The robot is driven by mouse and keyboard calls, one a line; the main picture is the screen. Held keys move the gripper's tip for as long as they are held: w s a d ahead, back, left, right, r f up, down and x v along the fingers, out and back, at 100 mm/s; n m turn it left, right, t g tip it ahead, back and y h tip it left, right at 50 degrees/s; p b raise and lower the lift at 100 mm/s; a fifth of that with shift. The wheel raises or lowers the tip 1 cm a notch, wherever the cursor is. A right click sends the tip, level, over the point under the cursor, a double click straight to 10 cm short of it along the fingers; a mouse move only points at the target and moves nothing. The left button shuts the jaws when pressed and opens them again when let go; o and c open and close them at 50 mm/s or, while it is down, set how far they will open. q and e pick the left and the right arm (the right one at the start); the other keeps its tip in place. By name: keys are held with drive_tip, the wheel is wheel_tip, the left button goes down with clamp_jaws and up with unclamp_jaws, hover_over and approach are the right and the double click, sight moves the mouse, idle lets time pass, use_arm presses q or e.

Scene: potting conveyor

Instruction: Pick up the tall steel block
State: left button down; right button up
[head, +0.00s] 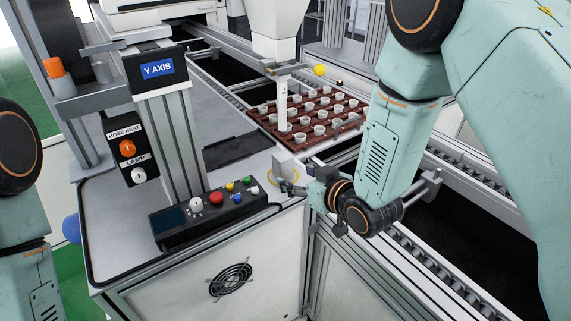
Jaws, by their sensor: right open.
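A pale grey upright block (283,164), which looks like the tall steel block, stands at the right end of the worktop, near the tray corner. My right gripper (288,186) comes in from the right, low at the worktop's edge, with its fingers pointing left at the lower part of the block. Its jaws are open. I cannot tell whether the fingers touch the block or only lie in front of it. Part of my left arm shows at the left edge, but its gripper is out of the picture.
A black control box (207,212) with coloured buttons lies left of the block. A brown tray (305,143) of small white pots sits on the conveyor behind, under a white nozzle (283,100). A grey column with a Y AXIS sign (158,69) stands at left.

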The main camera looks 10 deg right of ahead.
sight(287, 165)
drive_tip(key=x, duration=0.3)
drive_tip(key=shift+a, duration=0.2)
drive_tip(key=shift+w+d+r, duration=0.1)
drive_tip(key=shift+w, duration=0.6)
drive_tip(key=x, duration=0.4)
drive_tip(key=shift+w+r, duration=0.25)
drive_tip(key=shift+w, duration=0.05)
drive_tip(key=shift+s+d+r, duration=0.15)
drive_tip(key=shift+s, duration=0.05)
drive_tip(key=shift+c, duration=0.5)
drive_tip(key=shift+w, duration=0.15)
drive_tip(key=c, duration=1)
clamp_jaws()
